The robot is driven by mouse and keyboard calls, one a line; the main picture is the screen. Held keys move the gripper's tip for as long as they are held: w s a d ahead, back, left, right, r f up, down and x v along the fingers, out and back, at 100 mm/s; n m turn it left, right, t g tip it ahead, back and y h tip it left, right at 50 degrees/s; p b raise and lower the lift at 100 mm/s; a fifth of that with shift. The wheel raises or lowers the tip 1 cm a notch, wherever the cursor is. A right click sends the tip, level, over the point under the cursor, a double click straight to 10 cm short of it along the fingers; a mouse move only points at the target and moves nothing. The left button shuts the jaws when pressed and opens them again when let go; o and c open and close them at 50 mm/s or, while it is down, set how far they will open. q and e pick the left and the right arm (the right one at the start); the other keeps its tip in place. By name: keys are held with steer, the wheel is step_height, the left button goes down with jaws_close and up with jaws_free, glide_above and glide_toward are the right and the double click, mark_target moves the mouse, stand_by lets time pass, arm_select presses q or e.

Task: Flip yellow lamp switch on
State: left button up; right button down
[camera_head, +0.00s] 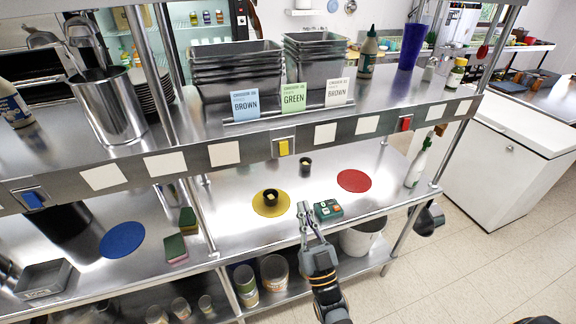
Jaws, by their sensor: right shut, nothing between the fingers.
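The yellow lamp switch (283,147) is a small yellow rocker on a pale plate, set in the front rail of the upper steel shelf. I cannot tell which way it is tipped. My right gripper (304,208) is shut and empty. In the picture it lies below the yellow switch and slightly right of it, by the front edge of the lower counter and just left of a green device with buttons (328,210). It is apart from the switch. My left gripper is not in view.
A blue switch (33,199) and a red switch (406,123) sit on the same rail. Below are a yellow disc (259,208) bearing a dark cup, another dark cup (305,165), and a red disc (354,181). A shelf post (205,225) stands left; a spray bottle (418,165) stands right.

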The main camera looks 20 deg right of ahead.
steer(key=p, duration=0.1)
glide_toward(284, 150)
step_height(284, 150, up, 4)
steer(key=w+b, duration=0.2)
steer(key=w, duration=0.1)
steer(key=shift+w+f, duration=0.25)
steer(key=shift+f, duration=0.1)
steer(key=shift+w, duration=0.6)
steer(key=shift+r, duration=0.1)
steer(key=shift+s, duration=0.1)
